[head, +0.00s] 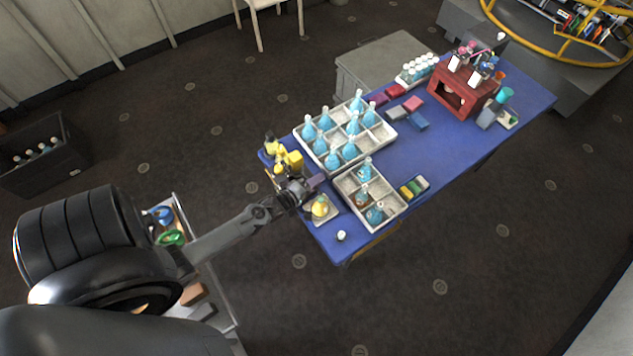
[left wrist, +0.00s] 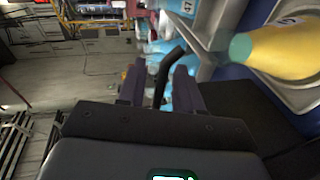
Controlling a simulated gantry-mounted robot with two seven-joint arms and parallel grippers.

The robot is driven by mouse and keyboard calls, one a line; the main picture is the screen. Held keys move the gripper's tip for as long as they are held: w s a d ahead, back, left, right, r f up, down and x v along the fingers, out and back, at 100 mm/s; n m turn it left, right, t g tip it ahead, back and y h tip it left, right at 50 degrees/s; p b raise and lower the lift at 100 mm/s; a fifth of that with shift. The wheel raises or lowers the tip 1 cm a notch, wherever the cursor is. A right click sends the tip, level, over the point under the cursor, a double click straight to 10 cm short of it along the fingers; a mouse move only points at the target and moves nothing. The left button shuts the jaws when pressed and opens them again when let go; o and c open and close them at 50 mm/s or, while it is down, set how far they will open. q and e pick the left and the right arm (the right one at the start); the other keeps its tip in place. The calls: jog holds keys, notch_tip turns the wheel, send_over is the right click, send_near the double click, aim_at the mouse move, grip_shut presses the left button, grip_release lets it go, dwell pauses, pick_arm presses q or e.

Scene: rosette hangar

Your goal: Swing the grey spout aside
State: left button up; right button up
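The grey spout (left wrist: 165,72) shows in the left wrist view as a dark bent tube. It rises between the two purple-grey fingers of my left gripper (left wrist: 158,88), with a visible gap on either side. The fingers are open around it. In the head view my left gripper (head: 314,182) is at the near left end of the blue table, beside a yellow object (head: 293,160). The spout cannot be made out there. A yellow flask with a teal neck (head: 320,207) stands close to the gripper; it also shows in the left wrist view (left wrist: 280,52). My right gripper is not in view.
On the blue table (head: 440,150), a crate of several blue flasks (head: 384,130) stands behind the gripper. A smaller divided crate (head: 386,222) stands to its right. A small white ball-like object (head: 341,236) lies near the front corner. A red stand (head: 455,98) is farther back.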

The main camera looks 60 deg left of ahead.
pick_arm(q)
jog(key=shift+w, duration=0.15)
grip_shut()
dwell(0.4)
